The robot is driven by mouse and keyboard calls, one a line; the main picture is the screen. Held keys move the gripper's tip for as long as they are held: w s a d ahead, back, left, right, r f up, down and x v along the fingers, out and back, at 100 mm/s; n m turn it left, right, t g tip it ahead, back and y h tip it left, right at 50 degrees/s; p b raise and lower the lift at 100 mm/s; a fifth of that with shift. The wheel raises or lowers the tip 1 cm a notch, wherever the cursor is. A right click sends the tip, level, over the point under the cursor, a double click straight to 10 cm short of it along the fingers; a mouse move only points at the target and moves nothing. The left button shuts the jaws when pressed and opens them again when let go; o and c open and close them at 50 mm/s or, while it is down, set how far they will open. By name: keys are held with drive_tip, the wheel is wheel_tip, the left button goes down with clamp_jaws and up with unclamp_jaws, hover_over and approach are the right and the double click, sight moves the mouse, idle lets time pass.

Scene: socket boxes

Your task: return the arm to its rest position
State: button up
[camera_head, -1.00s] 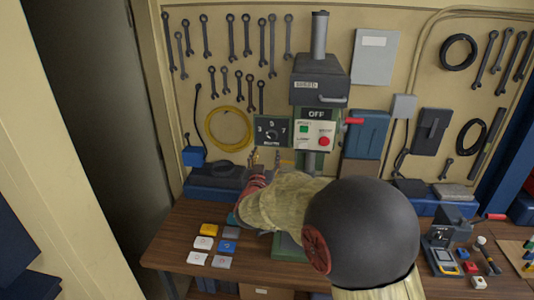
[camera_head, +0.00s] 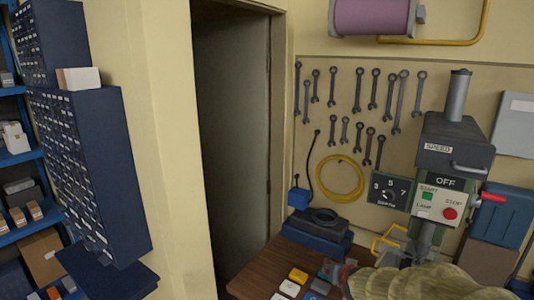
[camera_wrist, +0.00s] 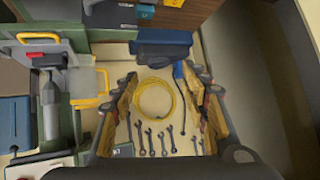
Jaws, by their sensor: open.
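In the wrist view my gripper (camera_wrist: 161,75) is open, with its two yellow-and-dark fingers apart and nothing between them. Beyond them, the wall board shows a yellow cable coil (camera_wrist: 155,98) and hanging wrenches. In the head view my arm's pale cloth-like sleeve (camera_head: 425,283) is at the bottom right, in front of the drill press, partly cut off by the frame. A small part of the reddish wrist end shows left of it, low over the bench. The fingertips cannot be made out there.
The green drill press (camera_head: 440,170) stands close behind my arm. A blue drawer cabinet (camera_head: 85,165) is at far left. A dark doorway (camera_head: 232,150) lies between it and the bench.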

drive_tip(key=s+a+f+n+g+b, duration=0.1)
drive_tip(key=s+f+b, duration=0.2)
drive_tip(key=s, duration=0.9)
drive_tip(key=s+a+f+n+g+b, duration=0.1)
drive_tip(key=s+f+b, duration=0.3)
drive_tip(key=s+b, duration=0.5)
drive_tip(key=s+a+f+n+g+y+b, duration=0.1)
drive_tip(key=s+f+g+b, duration=0.2)
drive_tip(key=s, duration=1.2)
drive_tip(key=b, duration=0.3)
drive_tip(key=shift+a+f+b, duration=0.25)
drive_tip(key=shift+a+b, duration=0.15)
drive_tip(key=shift+f+b, duration=0.1)
drive_tip(key=shift+b, duration=0.4)
